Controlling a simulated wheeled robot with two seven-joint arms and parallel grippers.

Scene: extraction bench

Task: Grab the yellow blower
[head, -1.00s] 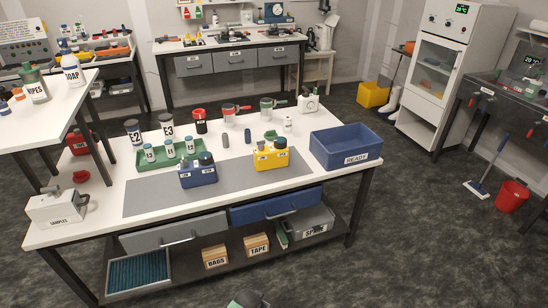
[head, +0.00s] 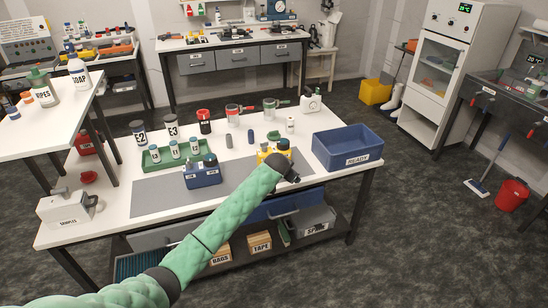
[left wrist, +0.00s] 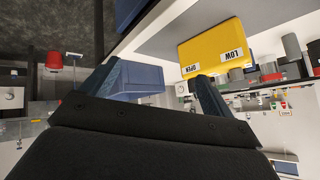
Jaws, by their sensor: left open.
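The yellow blower, a boxy yellow unit with dark knobs on top, stands on the grey mat of the white bench, partly hidden by my left arm in the head view (head: 262,155). In the left wrist view the yellow blower (left wrist: 215,50) appears upside down, with white labels reading LOW and OPEN. My left gripper (head: 292,178) is at the near right side of the blower. In the left wrist view my left gripper (left wrist: 157,70) is open, its fingers spread with nothing between them; the blower lies beyond the right finger. My right gripper is not in view.
A blue unit (head: 202,174) stands left of the blower, and a green tray (head: 158,161) with cups is behind it. A blue READY bin (head: 346,146) stands to the right. Several jars line the back. The mat's left part (head: 155,197) is clear.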

